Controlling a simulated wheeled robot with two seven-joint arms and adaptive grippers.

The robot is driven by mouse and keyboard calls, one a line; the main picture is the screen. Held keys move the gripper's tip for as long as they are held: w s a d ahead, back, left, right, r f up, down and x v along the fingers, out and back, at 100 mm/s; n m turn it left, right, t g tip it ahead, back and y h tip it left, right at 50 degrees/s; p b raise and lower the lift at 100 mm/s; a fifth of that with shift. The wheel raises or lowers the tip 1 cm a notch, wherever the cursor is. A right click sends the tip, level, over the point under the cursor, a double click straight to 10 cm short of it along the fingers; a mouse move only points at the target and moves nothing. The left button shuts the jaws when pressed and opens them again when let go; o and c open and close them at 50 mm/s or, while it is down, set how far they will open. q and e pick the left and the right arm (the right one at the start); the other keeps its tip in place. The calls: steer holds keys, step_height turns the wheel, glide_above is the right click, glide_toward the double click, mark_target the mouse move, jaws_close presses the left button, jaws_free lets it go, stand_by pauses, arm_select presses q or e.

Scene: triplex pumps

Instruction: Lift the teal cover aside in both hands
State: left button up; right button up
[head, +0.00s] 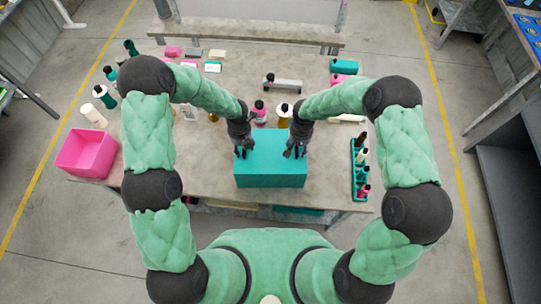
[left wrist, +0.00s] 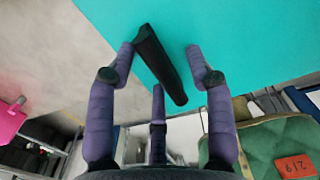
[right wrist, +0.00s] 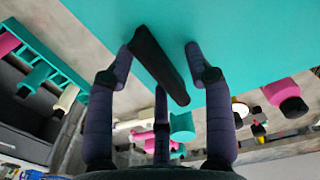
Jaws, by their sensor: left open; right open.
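The teal cover (head: 270,172) is a box-like block at the front middle of the table, and its teal surface fills the upper part of the left wrist view (left wrist: 240,35) and the right wrist view (right wrist: 240,30). A black bar-shaped handle (left wrist: 160,65) stands out from it between my left fingers, and another handle (right wrist: 158,65) shows between my right fingers. My left gripper (head: 240,152) is open at the cover's left side. My right gripper (head: 294,152) is open at its right side. Whether the fingers touch the handles I cannot tell.
A pink bin (head: 88,153) stands at the table's left edge. A teal rack (head: 359,170) with several small bottles stands right of the cover. Several bottles, including one with a pink body (head: 260,112), stand just behind the cover. Bare tabletop lies left of the cover.

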arm_select(q)
jaws_close()
arm_select(e)
jaws_close()
steer(key=shift+r, duration=0.1)
